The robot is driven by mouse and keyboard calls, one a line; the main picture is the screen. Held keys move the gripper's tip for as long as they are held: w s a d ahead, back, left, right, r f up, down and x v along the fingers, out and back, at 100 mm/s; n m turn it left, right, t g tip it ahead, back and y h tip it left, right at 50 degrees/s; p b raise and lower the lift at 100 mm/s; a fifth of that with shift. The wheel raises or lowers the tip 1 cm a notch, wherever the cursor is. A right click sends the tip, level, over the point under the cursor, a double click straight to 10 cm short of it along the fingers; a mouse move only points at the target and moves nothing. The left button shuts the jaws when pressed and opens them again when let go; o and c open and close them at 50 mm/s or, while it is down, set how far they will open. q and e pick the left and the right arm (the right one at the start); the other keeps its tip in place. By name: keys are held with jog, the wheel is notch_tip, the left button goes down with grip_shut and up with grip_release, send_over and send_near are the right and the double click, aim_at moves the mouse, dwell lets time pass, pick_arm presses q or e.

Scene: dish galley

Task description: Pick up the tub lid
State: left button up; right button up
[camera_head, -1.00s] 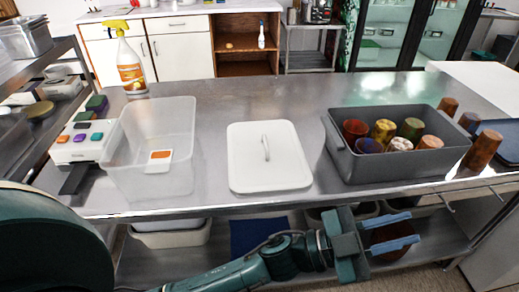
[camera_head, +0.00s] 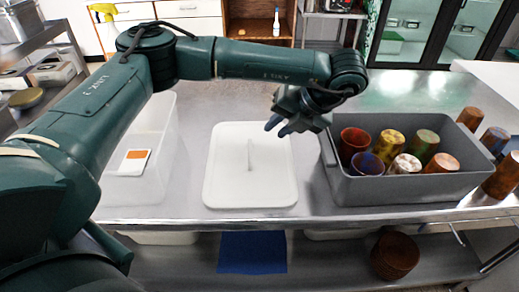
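The tub lid (camera_head: 225,178) is a white rounded rectangle lying flat on the steel counter, with a thin upright handle (camera_head: 249,155) in its middle. My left gripper (camera_head: 275,131) hangs above the lid's far right corner, to the right of the handle and apart from it. Its two bluish fingers are spread a little and hold nothing. The clear tub (camera_head: 165,165) stands left of the lid, partly hidden behind my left arm. My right gripper is not in view.
A grey bin (camera_head: 400,188) with several coloured cups stands right of the lid, close to my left gripper. More brown cups (camera_head: 470,119) stand beside it. A small card with an orange patch (camera_head: 133,162) shows at the tub. The counter's front edge (camera_head: 300,221) lies just before the lid.

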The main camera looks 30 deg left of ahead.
pick_arm(q)
jog(key=w+a+f, duration=0.2)
jog(key=p, duration=0.1)
send_near(251, 148)
jog(key=x, duration=0.3)
jog(key=shift+a, duration=0.25)
jog(key=shift+p+x, duration=0.8)
jog(key=shift+x, duration=2.1)
jog(key=shift+d+f, duration=0.1)
jog(key=shift+d, duration=0.05)
jog(key=shift+c, duration=0.4)
grip_shut()
